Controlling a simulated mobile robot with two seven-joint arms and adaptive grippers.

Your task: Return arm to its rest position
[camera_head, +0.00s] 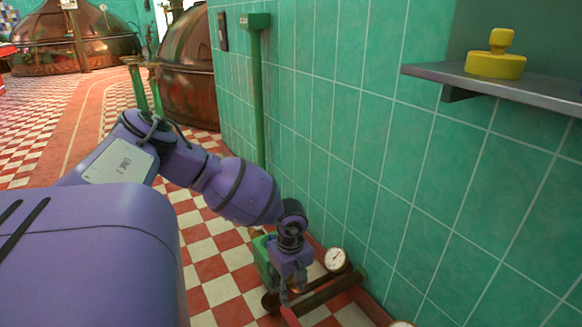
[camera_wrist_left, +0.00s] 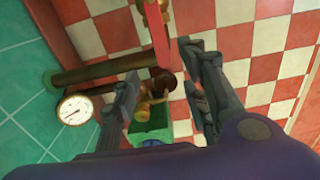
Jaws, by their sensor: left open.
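My left arm comes in from the left in the head view and reaches down near the green tiled wall. My left gripper (camera_head: 287,280) hangs low over the pipework by the wall. In the left wrist view the left gripper (camera_wrist_left: 165,100) is open, its two grey fingers wide apart. Between and beyond the fingers are a green box-like part (camera_wrist_left: 153,125) and a brass fitting (camera_wrist_left: 150,108); I cannot tell if a finger touches them. My right gripper is not in view.
A round white gauge (camera_head: 335,259) and a dark pipe (camera_head: 330,291) sit beside my left gripper. A metal shelf (camera_head: 545,93) with a yellow knob-topped object (camera_head: 496,60) juts from the wall at the upper right. Copper kettles (camera_head: 75,40) stand far back. The checkered floor (camera_head: 205,262) shows bare patches.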

